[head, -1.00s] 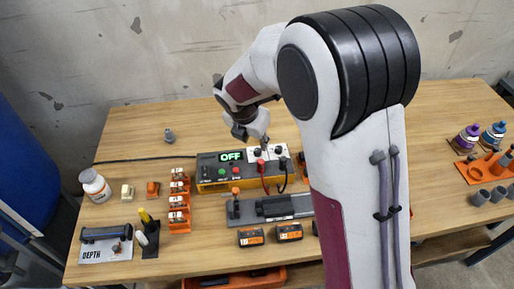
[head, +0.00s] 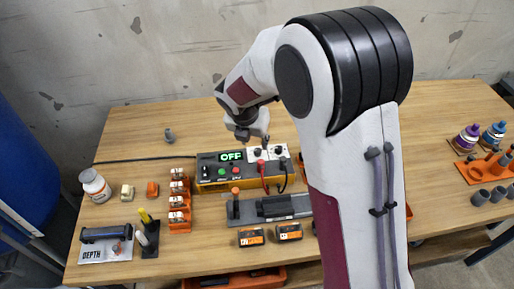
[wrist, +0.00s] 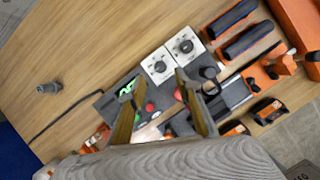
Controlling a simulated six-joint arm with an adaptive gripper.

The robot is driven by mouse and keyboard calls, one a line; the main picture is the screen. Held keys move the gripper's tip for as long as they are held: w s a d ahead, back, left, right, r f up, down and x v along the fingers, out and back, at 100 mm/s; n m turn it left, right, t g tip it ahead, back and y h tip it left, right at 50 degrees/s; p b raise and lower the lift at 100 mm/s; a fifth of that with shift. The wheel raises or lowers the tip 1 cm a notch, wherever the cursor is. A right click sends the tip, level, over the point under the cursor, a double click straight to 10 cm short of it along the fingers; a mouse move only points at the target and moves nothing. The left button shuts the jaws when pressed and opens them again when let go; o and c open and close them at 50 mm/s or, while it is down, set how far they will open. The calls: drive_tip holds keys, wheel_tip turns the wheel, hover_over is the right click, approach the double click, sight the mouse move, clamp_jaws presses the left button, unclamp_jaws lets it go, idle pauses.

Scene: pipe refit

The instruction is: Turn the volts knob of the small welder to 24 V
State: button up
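The small welder (head: 207,186) is a dark and yellow box on the table, with a green display (head: 231,156) reading OFF. At its right end are two white dial plates with dark round knobs, a left knob (head: 257,153) and a right knob (head: 278,151). The wrist view shows the left knob (wrist: 159,67) and right knob (wrist: 186,46) beyond my fingertips. Which is the volts knob, and their settings, are too small to read. My gripper (wrist: 154,84) is open and empty, above the welder near the knobs; it also shows in the head view (head: 265,140).
Red and black plugs with leads (head: 262,176) stand on the welder's front right. An orange rack (head: 179,215) is left of it, and a grey fixture (head: 270,210) with dark bars lies in front. Wooden table behind the welder is mostly clear.

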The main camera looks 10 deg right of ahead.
sight(257, 150)
drive_tip(key=shift+x, duration=3.4)
clamp_jaws()
